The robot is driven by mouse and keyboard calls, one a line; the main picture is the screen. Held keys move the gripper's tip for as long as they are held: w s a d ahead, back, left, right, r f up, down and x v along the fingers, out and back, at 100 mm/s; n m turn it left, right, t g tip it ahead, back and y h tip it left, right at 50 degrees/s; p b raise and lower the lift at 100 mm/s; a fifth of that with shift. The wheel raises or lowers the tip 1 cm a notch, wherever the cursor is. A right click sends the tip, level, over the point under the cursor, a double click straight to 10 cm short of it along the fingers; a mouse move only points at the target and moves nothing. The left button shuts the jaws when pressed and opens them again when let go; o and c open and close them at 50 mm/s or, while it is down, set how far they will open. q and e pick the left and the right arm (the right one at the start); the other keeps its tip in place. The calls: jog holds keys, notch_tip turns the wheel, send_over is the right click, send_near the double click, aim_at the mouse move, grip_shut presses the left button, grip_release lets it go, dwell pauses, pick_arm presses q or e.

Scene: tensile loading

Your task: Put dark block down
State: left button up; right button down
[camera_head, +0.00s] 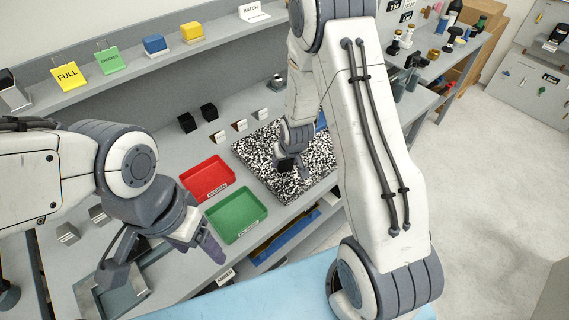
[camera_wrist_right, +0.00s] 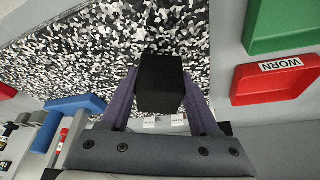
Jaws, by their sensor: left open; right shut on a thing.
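A dark block (camera_wrist_right: 161,84) is held between the fingers of my right gripper (camera_wrist_right: 160,105) in the right wrist view. The block is over the black-and-white speckled mat (camera_wrist_right: 60,50); I cannot tell whether it touches it. In the head view my right gripper (camera_head: 291,168) is low over the speckled mat (camera_head: 262,150), and the block is hard to make out against it. Two other dark blocks (camera_head: 187,122) stand on the bench left of the mat. My left gripper (camera_head: 165,262) is open and empty at the lower left.
A red tray (camera_head: 207,165) and a green tray (camera_head: 262,213) lie left of the mat. Small labelled cards (camera_head: 240,125) stand behind the mat. A shelf holds a yellow FULL sign (camera_head: 67,77), a green sign and small coloured blocks. A blue object (camera_wrist_right: 75,104) lies near the mat.

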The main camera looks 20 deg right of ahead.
jog(key=shift+f, duration=0.9)
jog(key=shift+w, duration=0.1)
jog(key=shift+f, duration=0.2)
jog(key=shift+c, duration=0.6)
grip_release()
